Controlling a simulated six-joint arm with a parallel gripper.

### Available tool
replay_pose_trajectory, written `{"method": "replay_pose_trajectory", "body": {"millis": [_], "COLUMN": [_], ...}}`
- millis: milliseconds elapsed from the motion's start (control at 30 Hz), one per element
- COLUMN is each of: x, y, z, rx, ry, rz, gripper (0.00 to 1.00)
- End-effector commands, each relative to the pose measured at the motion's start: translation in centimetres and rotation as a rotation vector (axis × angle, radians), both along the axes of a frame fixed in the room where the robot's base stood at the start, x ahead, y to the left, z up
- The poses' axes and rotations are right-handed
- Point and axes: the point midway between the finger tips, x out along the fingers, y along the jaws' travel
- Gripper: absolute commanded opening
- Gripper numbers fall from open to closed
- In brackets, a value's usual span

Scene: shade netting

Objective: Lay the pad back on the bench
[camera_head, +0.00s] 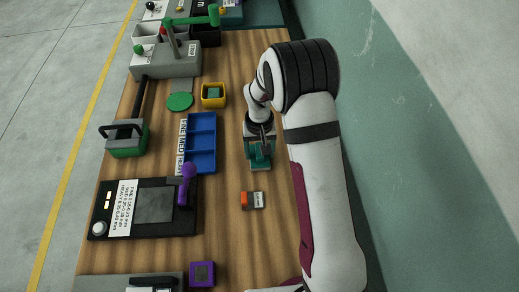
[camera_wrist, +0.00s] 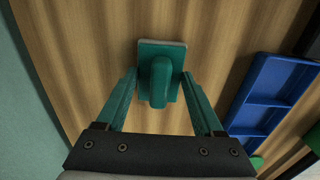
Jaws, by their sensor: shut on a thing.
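The pad (camera_wrist: 161,55) is a teal block with a raised rounded grip and a pale edge under it. My gripper (camera_wrist: 159,76) is shut on it, one teal finger on each side of the grip. In the head view the pad (camera_head: 260,164) shows at the end of my gripper (camera_head: 259,150), over the right-hand part of the wooden bench (camera_head: 228,235). I cannot tell whether its underside touches the bench or hangs just above it.
A blue compartment tray (camera_head: 201,143) lies to the left of the pad. A small orange and white block (camera_head: 252,200) lies just in front. A yellow box (camera_head: 213,95), a green disc (camera_head: 180,101) and a black panel (camera_head: 155,205) stand further left. Bare wood surrounds the pad.

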Motion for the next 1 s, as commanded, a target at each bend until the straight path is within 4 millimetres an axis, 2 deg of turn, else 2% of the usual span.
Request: {"method": "replay_pose_trajectory", "body": {"millis": [33, 167, 433, 500, 567, 800, 1000], "x": [0.0, 0.0, 0.0, 0.0, 0.1, 0.1, 0.0], "y": [0.0, 0.0, 0.0, 0.0, 0.0, 0.0, 0.0], "z": [0.0, 0.0, 0.1, 0.6, 1.7, 8.6, 11.9], "rx": [0.000, 0.000, 0.000, 0.000, 0.001, 0.001, 0.001], "ry": [0.000, 0.000, 0.000, -0.001, -0.004, -0.005, -0.002], "rz": [0.000, 0.000, 0.000, -0.001, -0.001, -0.001, -0.002], "gripper": [0.74, 0.98, 0.99, 0.99, 0.99, 0.99, 0.99]}}
